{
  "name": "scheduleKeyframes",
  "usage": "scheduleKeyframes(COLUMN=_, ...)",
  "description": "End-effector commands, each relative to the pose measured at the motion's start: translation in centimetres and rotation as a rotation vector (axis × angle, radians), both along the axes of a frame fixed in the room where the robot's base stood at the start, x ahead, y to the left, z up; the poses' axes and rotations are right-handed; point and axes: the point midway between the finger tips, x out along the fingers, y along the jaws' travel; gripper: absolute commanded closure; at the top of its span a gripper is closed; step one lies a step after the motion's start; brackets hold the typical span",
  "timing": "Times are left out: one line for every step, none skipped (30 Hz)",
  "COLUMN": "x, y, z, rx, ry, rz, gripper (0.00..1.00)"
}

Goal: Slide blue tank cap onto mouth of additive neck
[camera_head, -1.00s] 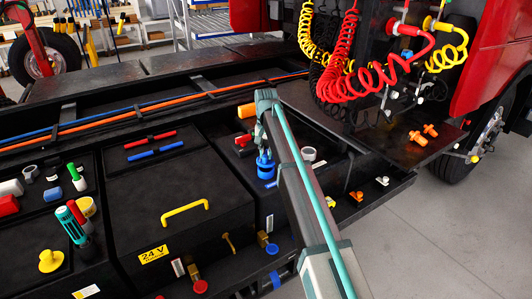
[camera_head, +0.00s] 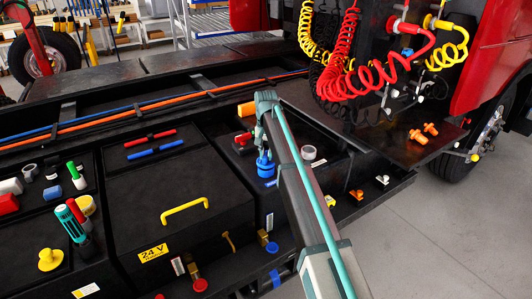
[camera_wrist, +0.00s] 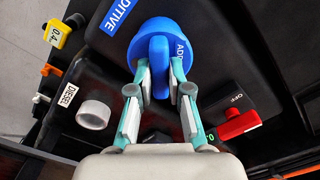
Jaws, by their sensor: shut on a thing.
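The blue tank cap (camera_wrist: 158,42), with a raised grip bar and partly visible lettering, is in my gripper (camera_wrist: 160,85). The two fingers are shut on the grip bar from both sides. In the head view the blue cap (camera_head: 265,166) is under my gripper (camera_head: 264,143), above the black tank top at the right end of the row of boxes. The blue ADDITIVE label (camera_wrist: 122,14) lies beside the cap in the wrist view. The cap hides the additive neck, so I cannot tell whether it is seated.
A white open neck (camera_wrist: 93,114) stands by the DIESEL label (camera_wrist: 68,95). A red OFF switch (camera_wrist: 238,124) is right of my gripper in the wrist view. A yellow-handled black box (camera_head: 180,232) is left of the tank. Coiled hoses (camera_head: 370,80) hang behind it.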

Motion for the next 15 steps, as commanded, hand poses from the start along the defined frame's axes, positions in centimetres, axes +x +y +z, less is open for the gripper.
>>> scheduleKeyframes(x=0.0, y=0.0, z=-0.2, rx=0.0, ry=0.0, rz=0.0, gripper=1.0)
scheduleKeyframes(x=0.0, y=0.0, z=-0.3, rx=0.0, ry=0.0, rz=0.0, gripper=1.0)
scheduleKeyframes(x=0.0, y=0.0, z=-0.4, rx=0.0, ry=0.0, rz=0.0, gripper=1.0)
scheduleKeyframes(x=0.0, y=0.0, z=-0.4, rx=0.0, ry=0.0, rz=0.0, gripper=1.0)
scheduleKeyframes(x=0.0, y=0.0, z=-0.5, rx=0.0, ry=0.0, rz=0.0, gripper=1.0)
scheduleKeyframes(x=0.0, y=0.0, z=-0.6, rx=0.0, ry=0.0, rz=0.0, gripper=1.0)
scheduleKeyframes(x=0.0, y=0.0, z=-0.7, rx=0.0, ry=0.0, rz=0.0, gripper=1.0)
scheduleKeyframes(x=0.0, y=0.0, z=-0.8, rx=0.0, ry=0.0, rz=0.0, gripper=1.0)
scheduleKeyframes(x=0.0, y=0.0, z=-0.9, rx=0.0, ry=0.0, rz=0.0, gripper=1.0)
scheduleKeyframes(x=0.0, y=0.0, z=-1.0, rx=0.0, ry=0.0, rz=0.0, gripper=1.0)
scheduleKeyframes(x=0.0, y=0.0, z=-1.0, rx=0.0, ry=0.0, rz=0.0, gripper=1.0)
scheduleKeyframes(x=0.0, y=0.0, z=-1.1, rx=0.0, ry=0.0, rz=0.0, gripper=1.0)
scheduleKeyframes(x=0.0, y=0.0, z=-1.2, rx=0.0, ry=0.0, rz=0.0, gripper=1.0)
scheduleKeyframes(x=0.0, y=0.0, z=-1.3, rx=0.0, ry=0.0, rz=0.0, gripper=1.0)
scheduleKeyframes(x=0.0, y=0.0, z=-1.4, rx=0.0, ry=0.0, rz=0.0, gripper=1.0)
